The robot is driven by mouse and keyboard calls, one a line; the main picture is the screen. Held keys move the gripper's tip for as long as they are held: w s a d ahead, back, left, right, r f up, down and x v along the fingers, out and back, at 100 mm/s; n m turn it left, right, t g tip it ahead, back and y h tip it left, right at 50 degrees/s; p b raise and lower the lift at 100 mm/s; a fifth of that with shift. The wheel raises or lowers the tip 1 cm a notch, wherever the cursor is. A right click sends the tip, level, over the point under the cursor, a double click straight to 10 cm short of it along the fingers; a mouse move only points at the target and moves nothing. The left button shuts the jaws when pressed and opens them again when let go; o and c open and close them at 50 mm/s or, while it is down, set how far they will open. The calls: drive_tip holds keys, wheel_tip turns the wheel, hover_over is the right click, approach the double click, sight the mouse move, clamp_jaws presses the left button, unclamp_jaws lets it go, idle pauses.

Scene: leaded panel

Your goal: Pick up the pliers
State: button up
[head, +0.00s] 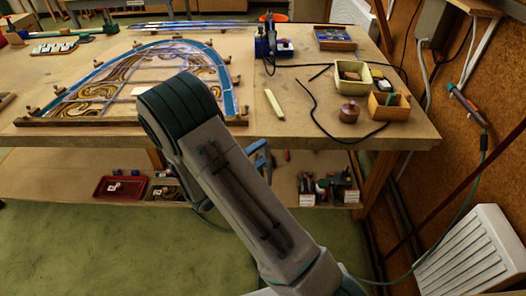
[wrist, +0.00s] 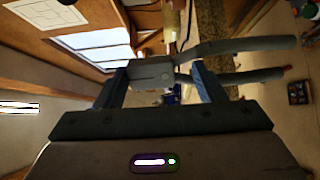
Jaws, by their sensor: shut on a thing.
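The grey pliers (wrist: 152,74) are in the wrist view, held crosswise between the two fingers of my gripper (wrist: 161,78). My gripper is shut on them near the head and pivot. Their two long handles stick out to the right, spread apart. The pliers look clear of any surface in the wrist view. In the head view my arm hides most of the gripper and the pliers; a small blue-grey part shows beside the arm below the table edge, and I cannot tell what it is.
The wooden workbench (head: 300,135) bears the leaded panel (head: 135,85), a soldering station (head: 272,45), a cream bin (head: 352,73), an orange box (head: 388,105) and a brown pot (head: 349,112). A lower shelf (head: 240,190) holds a red tray (head: 119,188). A white radiator (head: 475,255) stands at right.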

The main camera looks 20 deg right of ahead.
drive_tip(key=shift+w+d, duration=0.25)
drive_tip(key=shift+d, duration=0.25)
drive_tip(key=o, duration=0.4)
drive_tip(key=shift+r, duration=0.1)
drive_tip(key=c, duration=0.6)
wheel_tip(320, 180, up, 2)
drive_tip(key=shift+r+p, duration=0.2)
drive_tip(key=shift+p, duration=0.2)
drive_tip(key=shift+c, duration=0.2)
drive_tip(key=s+a+r, duration=0.2)
drive_tip(key=s+a, duration=0.1)
drive_tip(key=a, duration=0.3)
drive_tip(key=s+a+r, duration=0.3)
drive_tip(key=a, duration=0.3)
drive_tip(key=shift+s+a, duration=0.2)
drive_tip(key=shift+a, duration=0.05)
